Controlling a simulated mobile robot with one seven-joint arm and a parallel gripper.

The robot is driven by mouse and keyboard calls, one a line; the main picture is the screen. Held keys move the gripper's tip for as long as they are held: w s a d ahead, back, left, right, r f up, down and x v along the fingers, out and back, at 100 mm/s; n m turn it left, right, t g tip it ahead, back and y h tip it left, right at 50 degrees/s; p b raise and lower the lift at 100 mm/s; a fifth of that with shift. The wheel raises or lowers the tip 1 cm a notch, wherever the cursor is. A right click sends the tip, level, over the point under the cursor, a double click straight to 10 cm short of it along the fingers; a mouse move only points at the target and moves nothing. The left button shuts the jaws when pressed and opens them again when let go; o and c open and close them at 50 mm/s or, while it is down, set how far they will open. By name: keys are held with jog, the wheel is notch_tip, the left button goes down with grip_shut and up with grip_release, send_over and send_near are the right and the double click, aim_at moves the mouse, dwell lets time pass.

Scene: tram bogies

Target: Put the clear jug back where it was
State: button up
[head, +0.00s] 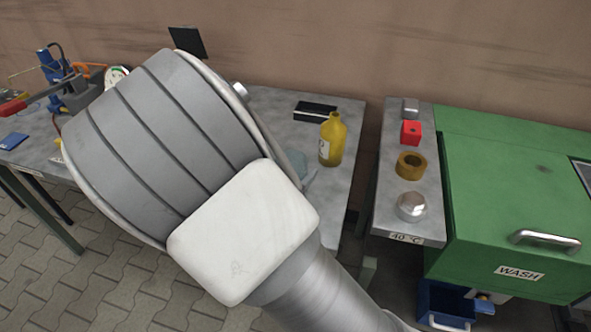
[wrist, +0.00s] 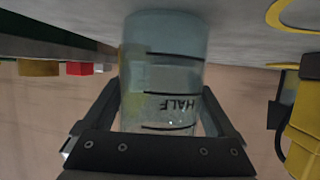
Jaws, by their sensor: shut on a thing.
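The clear jug (wrist: 163,75) fills the middle of the wrist view, which looks upside down. It has black level lines and the word HALF. My gripper (wrist: 160,100) is shut on the jug, one finger on each side. The jug's base is at or close to the grey bench top (wrist: 235,40); I cannot tell whether it touches. In the head view my arm hides the gripper and most of the jug; a small pale blue-grey patch beside the arm may be part of it.
Yellow rings (wrist: 295,15) mark the bench. A side shelf holds a red block (head: 411,133), a brass ring (head: 411,166) and a metal dome (head: 411,207) beside the green washer (head: 500,190).

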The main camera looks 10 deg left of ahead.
jog(key=shift+f, duration=0.15)
jog(key=o, duration=1.1)
jog(key=shift+c, duration=0.2)
jog(key=shift+r, duration=0.25)
jog(key=p+v, duration=0.4)
jog(key=v, duration=0.8)
jog(key=shift+a+f, duration=0.1)
jog(key=shift+f, duration=0.05)
